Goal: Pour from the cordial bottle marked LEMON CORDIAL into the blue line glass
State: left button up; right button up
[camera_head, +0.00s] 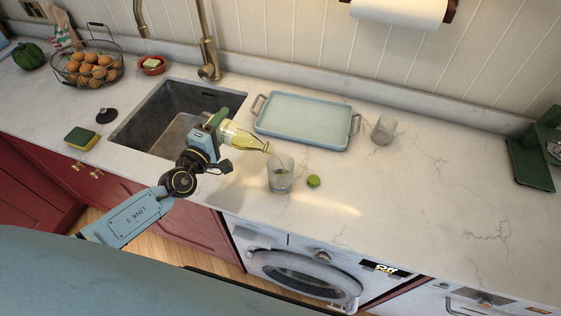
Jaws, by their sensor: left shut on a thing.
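My left gripper (214,133) is shut on a clear bottle (241,138) with pale yellow-green liquid. The bottle is tilted, its neck pointing right and slightly down. Its label cannot be read from here. The bottle's mouth is just above the rim of a clear glass (281,178), which stands upright on the counter. A thin streak shows between mouth and glass, and some greenish liquid seems to be in the glass. I cannot make out a blue line on it. A second clear glass (383,130) stands further right. My right gripper is not in view.
A green cap (313,181) lies right of the near glass. A pale blue tray (300,118) lies behind it. The sink (150,112), a sponge (82,138) and a wire basket (112,47) are left. A green rack (530,165) stands far right. The right-hand counter is mostly clear.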

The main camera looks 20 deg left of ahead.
aim_at(224, 136)
pick_arm(q)
jog(key=shift+a+f+n+b, duration=0.1)
jog(key=shift+f+n+b, duration=1.95)
jog(key=shift+b, duration=1.3)
jog(key=shift+f+m, duration=0.25)
